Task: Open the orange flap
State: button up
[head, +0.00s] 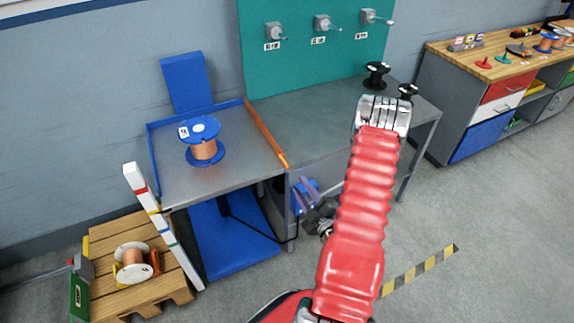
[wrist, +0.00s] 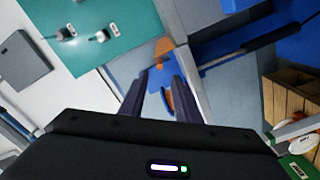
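The orange flap (head: 266,135) is a narrow upright strip along the right edge of the grey-topped, blue-edged table (head: 165,190). A spool (head: 203,150) with blue flanges and copper winding stands on that table. My gripper (head: 308,186) is low in front of the grey bench, below and to the right of the flap's near end, and apart from it. In the wrist view my gripper (wrist: 163,84) is open, its two dark fingers spread with nothing held. Blue and copper-coloured parts show beyond and between the fingers. An orange patch (wrist: 163,46) lies farther out; I cannot tell whether it is the flap.
A grey bench (head: 310,120) joins the table on the right, with black spools (head: 376,75) at its back. A wooden pallet (head: 125,235) with another spool (head: 135,264) and a white striped post (head: 160,225) stand at the left. The floor at the right is free.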

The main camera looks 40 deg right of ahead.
aim_at(286, 163)
jog(key=x, duration=1.2)
jog(key=shift+w, duration=0.2)
jog(key=shift+c, duration=0.2)
grip_shut()
jog(key=shift+s+d, duration=0.1)
jog(key=shift+d, duration=0.25)
jog(key=shift+a, duration=0.25)
